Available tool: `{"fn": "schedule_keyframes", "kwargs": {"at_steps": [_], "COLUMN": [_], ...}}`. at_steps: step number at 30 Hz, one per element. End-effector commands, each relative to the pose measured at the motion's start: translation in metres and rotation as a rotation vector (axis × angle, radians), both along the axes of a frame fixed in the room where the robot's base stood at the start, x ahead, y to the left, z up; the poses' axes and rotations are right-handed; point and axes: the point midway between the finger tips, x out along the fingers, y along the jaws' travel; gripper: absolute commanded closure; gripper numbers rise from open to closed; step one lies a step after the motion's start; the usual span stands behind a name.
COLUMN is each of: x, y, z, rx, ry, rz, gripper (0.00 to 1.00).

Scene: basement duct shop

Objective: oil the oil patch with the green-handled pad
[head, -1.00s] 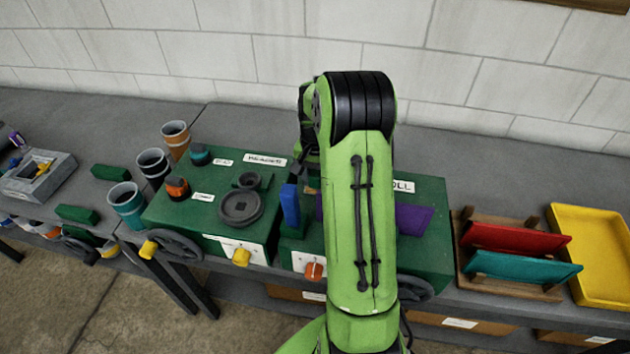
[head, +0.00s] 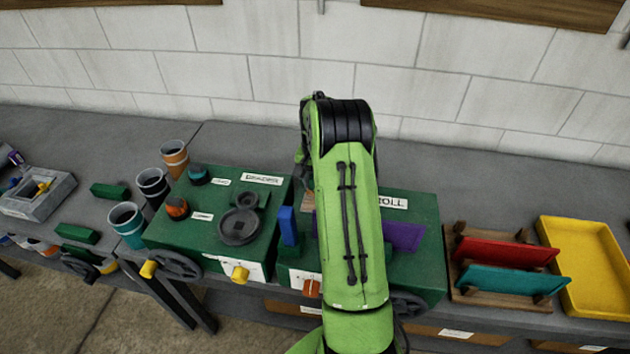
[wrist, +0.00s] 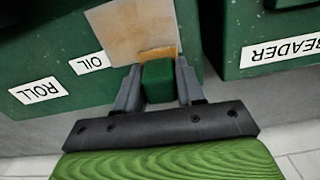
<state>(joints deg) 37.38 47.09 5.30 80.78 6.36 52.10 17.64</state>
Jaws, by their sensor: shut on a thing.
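My gripper (wrist: 158,88) is shut on the green handle (wrist: 158,84) of the pad in the wrist view. The pad's tan-orange edge (wrist: 158,54) shows just beyond the handle, at the near edge of the tan oil patch (wrist: 128,30). It looks close to the patch or on it; I cannot tell if they touch. The patch lies on the green machine (wrist: 45,60), beside the OIL label (wrist: 90,63). In the head view my arm hides the gripper and pad, and only a sliver of the patch (head: 308,201) shows.
A blue upright piece (head: 288,226) and a purple piece (head: 404,237) stand on the same machine. The green beader machine (head: 190,225) is to its left. A rack with red (head: 500,251) and teal (head: 510,281) pieces and a yellow tray (head: 585,262) are at right.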

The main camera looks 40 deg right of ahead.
Motion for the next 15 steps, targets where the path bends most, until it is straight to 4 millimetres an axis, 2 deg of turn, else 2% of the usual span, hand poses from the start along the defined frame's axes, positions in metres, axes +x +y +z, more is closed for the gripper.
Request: {"fn": "schedule_keyframes", "kwargs": {"at_steps": [15], "x": [0.0], "y": [0.0], "z": [0.057], "rx": [0.0], "ry": [-0.001], "rz": [0.0], "gripper": [0.86]}}
